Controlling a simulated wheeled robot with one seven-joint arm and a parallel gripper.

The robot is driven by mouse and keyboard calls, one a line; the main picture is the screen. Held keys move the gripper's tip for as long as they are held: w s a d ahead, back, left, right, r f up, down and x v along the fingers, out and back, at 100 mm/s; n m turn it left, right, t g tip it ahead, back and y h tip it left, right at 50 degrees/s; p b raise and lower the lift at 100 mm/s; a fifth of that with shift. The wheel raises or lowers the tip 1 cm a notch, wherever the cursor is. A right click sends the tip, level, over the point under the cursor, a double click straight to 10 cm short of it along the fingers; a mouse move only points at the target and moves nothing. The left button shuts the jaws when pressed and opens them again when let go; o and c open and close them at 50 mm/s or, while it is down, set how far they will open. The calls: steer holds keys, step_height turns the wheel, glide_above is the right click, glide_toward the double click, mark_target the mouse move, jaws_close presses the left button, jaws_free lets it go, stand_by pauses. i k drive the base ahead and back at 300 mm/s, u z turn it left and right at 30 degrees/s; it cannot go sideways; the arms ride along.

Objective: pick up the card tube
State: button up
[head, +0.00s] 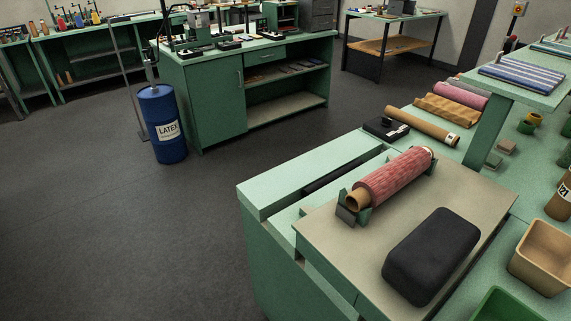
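A tan card tube (421,127) lies on the green bench at the right, slanting from upper left to lower right, with a pale label near its lower right end. A second roll, wrapped in red textured material (394,177), rests in a dark cradle (348,212) on a beige board; a tan tube core (355,201) sticks out of its near end. I cannot tell from the picture alone which tube is the task's. My gripper is not in view.
A large black rounded block (432,255) lies on the beige board (341,254). A black box (386,129) sits left of the tan tube. Folded cloth (445,110) lies behind it. A raised green shelf (541,89) overhangs at right. A blue latex drum (160,114) stands on open floor.

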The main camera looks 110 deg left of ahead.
mark_target(377, 187)
steer(key=u, duration=4.45)
steer(key=i, duration=1.65)
